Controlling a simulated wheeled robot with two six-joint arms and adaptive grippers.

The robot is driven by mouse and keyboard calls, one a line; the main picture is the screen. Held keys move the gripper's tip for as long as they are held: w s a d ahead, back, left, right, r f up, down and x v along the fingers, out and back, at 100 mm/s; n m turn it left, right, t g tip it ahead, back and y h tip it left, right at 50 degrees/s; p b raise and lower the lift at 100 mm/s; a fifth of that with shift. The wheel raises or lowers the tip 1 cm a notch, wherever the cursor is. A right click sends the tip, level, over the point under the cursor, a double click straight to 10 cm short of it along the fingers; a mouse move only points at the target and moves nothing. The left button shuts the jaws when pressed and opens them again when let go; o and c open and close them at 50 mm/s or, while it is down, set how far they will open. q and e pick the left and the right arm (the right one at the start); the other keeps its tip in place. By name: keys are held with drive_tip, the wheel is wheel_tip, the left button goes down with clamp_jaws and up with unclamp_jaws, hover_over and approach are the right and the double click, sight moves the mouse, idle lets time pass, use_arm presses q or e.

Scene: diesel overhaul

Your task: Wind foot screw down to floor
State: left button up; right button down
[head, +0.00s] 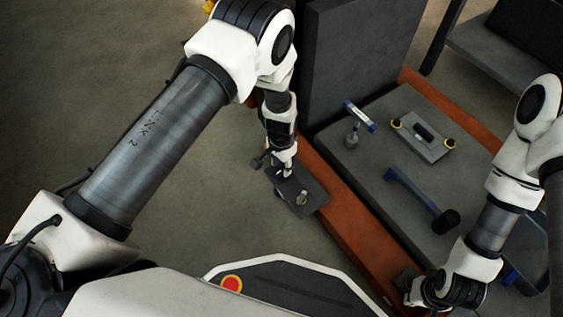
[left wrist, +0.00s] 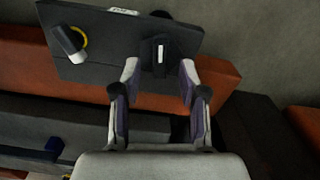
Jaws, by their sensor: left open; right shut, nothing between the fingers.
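A dark flat bracket plate (head: 314,192) sticks out from the orange rail in the head view. It also shows in the left wrist view (left wrist: 105,62). A dark block with a white mark (left wrist: 160,55), possibly the foot screw's head, is at one end of the plate. My left gripper (head: 284,172) is over that end. In the left wrist view its fingers (left wrist: 160,72) are open, one on each side of the block; contact cannot be told. The screw's lower end and the floor below it are hidden. My right gripper (head: 416,292) is shut at the lower right, partly hidden by its arm.
A light metal fitting with a yellow ring (left wrist: 72,42) sits on the plate. The orange rail (head: 345,213) edges a grey deck (head: 385,185) carrying a blue-handled tool (head: 410,187), a small stand and a plate with yellow-ended parts. A tall dark block rises behind. Floor left is clear.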

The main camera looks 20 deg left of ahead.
use_arm(q)
drive_tip(key=shift+f+b, duration=0.45)
drive_tip(key=shift+f, duration=0.65)
use_arm(e)
drive_tip(key=shift+f, duration=0.55)
use_arm(q)
clamp_jaws()
drive_tip(key=shift+c, duration=2.1)
unclamp_jaws()
drive_tip(key=shift+r+m+p, duration=0.25)
drive_tip(key=shift+m+p, duration=0.05)
drive_tip(key=shift+p, duration=0.3)
drive_tip(key=o, duration=0.5)
drive_tip(key=shift+f+b, duration=0.25)
drive_tip(key=shift+b, duration=0.05)
use_arm(e)
drive_tip(key=shift+r, duration=0.35)
use_arm(q)
drive_tip(key=shift+o, duration=0.2)
wheel_tip(320, 180, up, 4)
drive_tip(key=p, duration=0.4)
drive_tip(key=shift+r+p, duration=0.15)
drive_tip(key=shift+p, duration=0.15)
drive_tip(key=shift+f, duration=0.2)
use_arm(e)
wheel_tip(320, 180, up, 4)
drive_tip(key=shift+r, duration=0.1)
